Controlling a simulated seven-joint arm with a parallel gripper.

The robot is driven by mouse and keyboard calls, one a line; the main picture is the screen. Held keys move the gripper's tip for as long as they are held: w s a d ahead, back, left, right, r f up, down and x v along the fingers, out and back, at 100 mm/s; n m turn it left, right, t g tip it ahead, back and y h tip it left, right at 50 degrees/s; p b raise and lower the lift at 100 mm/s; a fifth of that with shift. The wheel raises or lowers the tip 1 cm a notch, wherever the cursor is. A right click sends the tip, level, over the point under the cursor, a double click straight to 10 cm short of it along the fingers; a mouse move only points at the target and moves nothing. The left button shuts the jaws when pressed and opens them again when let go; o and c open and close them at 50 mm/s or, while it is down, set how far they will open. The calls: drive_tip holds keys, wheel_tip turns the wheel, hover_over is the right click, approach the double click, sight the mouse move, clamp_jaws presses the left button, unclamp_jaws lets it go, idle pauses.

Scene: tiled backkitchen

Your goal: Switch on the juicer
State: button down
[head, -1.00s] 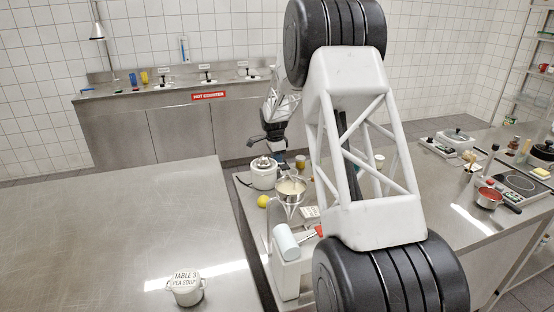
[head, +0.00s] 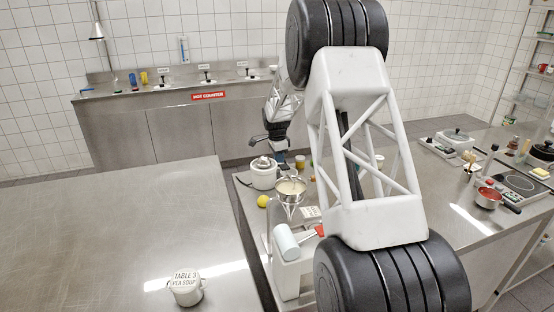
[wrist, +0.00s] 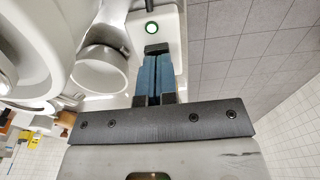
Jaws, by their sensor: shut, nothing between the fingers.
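The juicer (head: 263,178), a small white machine with a metallic top, stands at the far left end of the right-hand steel counter. In the wrist view its rounded white body (wrist: 25,45) fills the upper left. A small button with a green ring (wrist: 151,29) shows on the white base at the top. My gripper (wrist: 157,58) is shut and empty, its blue fingers together. The fingertips appear just below the green-ringed button, with a dark piece at their ends. Contact with the base cannot be told. In the head view my gripper (head: 281,157) is just right of the juicer, partly hidden.
A steel bowl (head: 290,190) on a stand and a white machine (head: 287,262) with a pale cylinder stand nearer on the same counter. A yellow lemon (head: 262,201) lies beside the juicer.

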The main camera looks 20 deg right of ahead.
drive_tip(key=shift+s+d+f, duration=0.3)
drive_tip(key=shift+d+f, duration=0.1)
drive_tip(key=shift+f, duration=0.25)
wheel_tip(320, 180, up, 15)
drive_tip(key=a, duration=0.2)
drive_tip(key=shift+w+a, duration=0.3)
drive_tip(key=shift+a, duration=0.1)
drive_tip(key=shift+r, duration=0.1)
drive_tip(key=s+a+r+n, duration=0.3)
drive_tip(key=s+r, duration=0.1)
drive_tip(key=s, duration=0.6)
drive_tip(key=s+a+r+n+t, duration=0.1)
drive_tip(key=s+a+r+n, duration=0.25)
drive_tip(key=s, duration=0.75)
drive_tip(key=s+a+r+n, duration=0.2)
drive_tip(key=s+r, duration=0.2)
drive_tip(key=s, duration=0.6)
drive_tip(key=s+a+f+n, duration=0.1)
drive_tip(key=s+f+n, duration=0.1)
drive_tip(key=s, duration=0.8)
drive_tip(key=s+a+f+n+t, duration=0.1)
drive_tip(key=s+a+f+n, duration=0.1)
drive_tip(key=s, duration=0.8)
drive_tip(key=s+a+f+n, duration=0.1)
drive_tip(key=s+f+n, duration=0.2)
drive_tip(key=s, duration=0.8)
drive_tip(key=shift+a+f+n+t+y, duration=0.15)
drive_tip(key=shift+a+n+t+y, duration=0.15)
drive_tip(key=shift+n, duration=0.85)
